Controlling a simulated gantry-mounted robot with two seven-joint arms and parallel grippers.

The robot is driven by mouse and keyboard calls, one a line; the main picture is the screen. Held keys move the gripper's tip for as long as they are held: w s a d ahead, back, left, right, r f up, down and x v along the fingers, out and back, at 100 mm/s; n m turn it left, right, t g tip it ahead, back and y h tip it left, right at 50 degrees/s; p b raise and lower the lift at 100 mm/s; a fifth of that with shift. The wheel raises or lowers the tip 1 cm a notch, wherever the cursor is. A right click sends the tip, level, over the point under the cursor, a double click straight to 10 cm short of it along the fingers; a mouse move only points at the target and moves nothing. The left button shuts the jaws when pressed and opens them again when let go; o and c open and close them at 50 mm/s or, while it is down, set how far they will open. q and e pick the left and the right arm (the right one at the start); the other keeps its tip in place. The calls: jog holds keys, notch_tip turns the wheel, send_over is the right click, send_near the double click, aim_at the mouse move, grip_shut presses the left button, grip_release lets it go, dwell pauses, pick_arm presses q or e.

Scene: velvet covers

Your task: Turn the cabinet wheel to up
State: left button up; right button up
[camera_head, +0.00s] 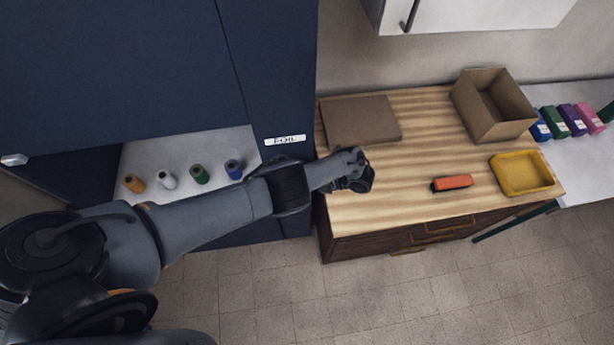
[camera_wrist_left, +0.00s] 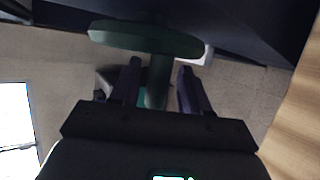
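The tall dark blue cabinet (camera_head: 275,70) stands at the left in the head view. No wheel can be made out there. In the left wrist view, a dark green rounded piece (camera_wrist_left: 145,38) with a green stem (camera_wrist_left: 158,78) lies ahead of my left gripper (camera_wrist_left: 160,84); it may be the wheel, seen nearly edge-on. The two fingers are apart, one on each side of the stem, with gaps visible. In the head view my left gripper (camera_head: 358,172) is small and dark, beside the cabinet's right edge and over the counter's left end. My right gripper is not in view.
The wooden counter (camera_head: 400,190) bears a brown board (camera_head: 360,121), an open box (camera_head: 492,105), a red-orange block (camera_head: 453,183) and a yellow tray (camera_head: 522,173). Several spools stand on the cabinet's white shelf (camera_head: 205,150). The tiled floor (camera_head: 350,290) in front is clear.

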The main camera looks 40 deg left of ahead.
pick_arm(q)
jog(key=shift+w+d+r, duration=0.15)
jog(key=b+v, duration=0.3)
jog(key=v, duration=0.7)
jog(key=shift+d, duration=0.25)
